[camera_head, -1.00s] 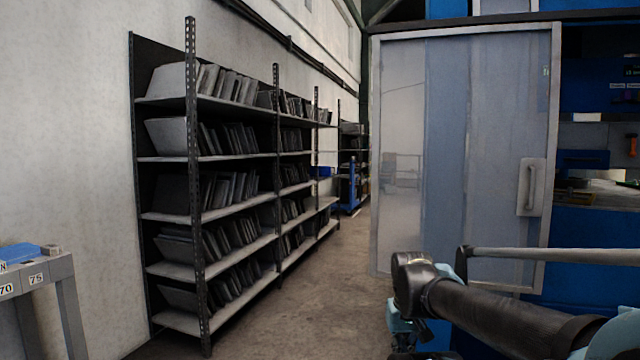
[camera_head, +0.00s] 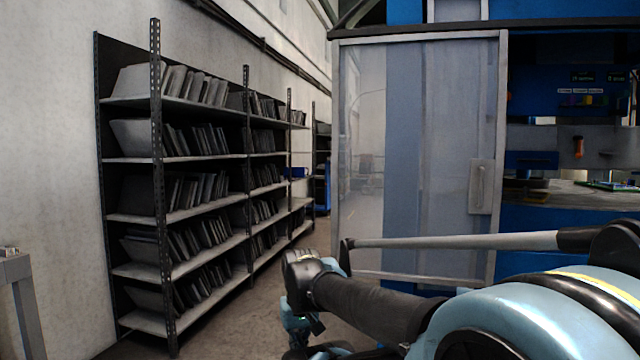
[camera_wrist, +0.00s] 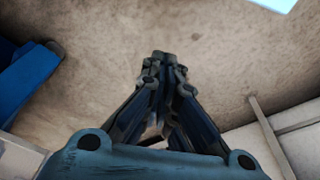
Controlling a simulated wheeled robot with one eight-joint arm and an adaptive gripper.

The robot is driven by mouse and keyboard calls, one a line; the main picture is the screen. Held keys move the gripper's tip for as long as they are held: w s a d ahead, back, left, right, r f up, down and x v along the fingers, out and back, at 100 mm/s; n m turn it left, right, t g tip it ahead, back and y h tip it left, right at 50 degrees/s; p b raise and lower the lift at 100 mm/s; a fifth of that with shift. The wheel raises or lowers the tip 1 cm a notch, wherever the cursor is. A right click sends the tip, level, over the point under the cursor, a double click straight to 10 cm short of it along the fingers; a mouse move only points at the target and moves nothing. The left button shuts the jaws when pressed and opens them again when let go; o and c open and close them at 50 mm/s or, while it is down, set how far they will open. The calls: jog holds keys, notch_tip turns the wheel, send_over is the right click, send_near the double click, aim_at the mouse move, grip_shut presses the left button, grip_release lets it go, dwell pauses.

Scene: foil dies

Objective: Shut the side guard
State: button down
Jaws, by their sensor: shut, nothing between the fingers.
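The side guard (camera_head: 415,150) is a tall framed translucent sliding panel on the blue machine, with a pale pull handle (camera_head: 481,186) near its right edge. To the right of the guard the machine's opening shows its inside uncovered. My arm reaches across the lower right of the head view, in front of the guard's lower part. My gripper (camera_wrist: 165,62) shows in the wrist view, its fingers together and empty, above bare floor. In the head view the fingers are hidden or too small to make out. The gripper appears apart from the handle.
A long shelf rack (camera_head: 190,215) with several rows of dark plates stands along the left wall. A grey bench corner (camera_head: 14,268) is at the lower left. The floor between rack and machine is clear. A worktop (camera_head: 570,194) shows inside the machine opening.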

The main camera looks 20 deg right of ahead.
jog(key=w+d+r+n+h, duration=0.1)
jog(key=w+d+r+h, duration=0.45)
jog(key=w+r, duration=0.85)
jog(key=w+d+r+h, duration=0.3)
jog(key=w+d+r, duration=0.75)
jog(key=w, duration=0.65)
jog(key=w+r+h, duration=0.3)
jog(key=w+r, duration=0.1)
jog(key=w, duration=0.8)
jog(key=w+r+n+t+h, duration=0.1)
jog(key=w+r+h, duration=0.2)
jog(key=w, duration=0.9)
jog(key=w+r+h, duration=0.3)
jog(key=w+r, duration=0.1)
jog(key=w, duration=0.8)
jog(key=d, duration=1.3)
jog(key=shift+d, duration=0.35)
